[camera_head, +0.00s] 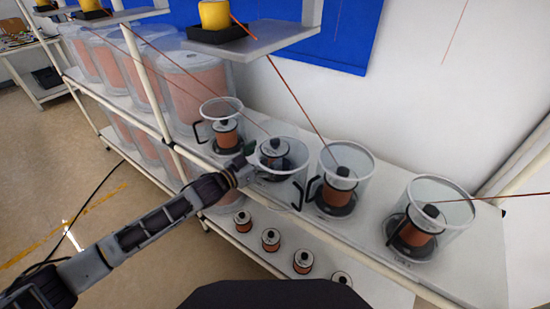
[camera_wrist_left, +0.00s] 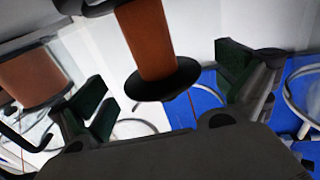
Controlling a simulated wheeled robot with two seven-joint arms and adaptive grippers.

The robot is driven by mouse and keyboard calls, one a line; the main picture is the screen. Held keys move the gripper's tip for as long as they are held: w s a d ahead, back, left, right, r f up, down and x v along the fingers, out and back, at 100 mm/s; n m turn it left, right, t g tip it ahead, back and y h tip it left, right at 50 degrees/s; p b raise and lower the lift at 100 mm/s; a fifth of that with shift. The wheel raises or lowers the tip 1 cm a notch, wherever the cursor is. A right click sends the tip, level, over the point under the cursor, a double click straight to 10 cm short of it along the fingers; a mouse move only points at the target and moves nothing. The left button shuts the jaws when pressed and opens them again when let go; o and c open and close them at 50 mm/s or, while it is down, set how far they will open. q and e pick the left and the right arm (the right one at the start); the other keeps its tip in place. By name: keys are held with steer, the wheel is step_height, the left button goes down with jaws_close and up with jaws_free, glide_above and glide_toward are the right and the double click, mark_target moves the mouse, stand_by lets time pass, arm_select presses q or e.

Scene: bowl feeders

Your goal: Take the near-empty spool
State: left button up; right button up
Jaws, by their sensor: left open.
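Clear bowls with spools stand in a row on the upper shelf in the head view. The spool in the second bowl from the left (camera_head: 273,147) has a pale top and shows little copper there; it is probably the near-empty one. My left gripper (camera_head: 252,160) is at that bowl, partly hiding it. In the left wrist view, my left gripper (camera_wrist_left: 165,88) is open, with green pads apart. A spool with a narrow copper-coloured body (camera_wrist_left: 148,42) and a black flange shows between the fingers. Whether it touches them I cannot tell. My right gripper is not in view.
Other bowls hold spools at the left (camera_head: 226,133), right of centre (camera_head: 340,185) and far right (camera_head: 418,226). Large wrapped copper spools (camera_head: 195,90) stand behind at left. Several small spools (camera_head: 270,240) sit on the lower shelf.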

arm_select(q)
steer(key=shift+x, duration=1.75)
steer(key=shift+f, duration=0.15)
steer(key=c, duration=1.1)
steer(key=shift+r, duration=0.2)
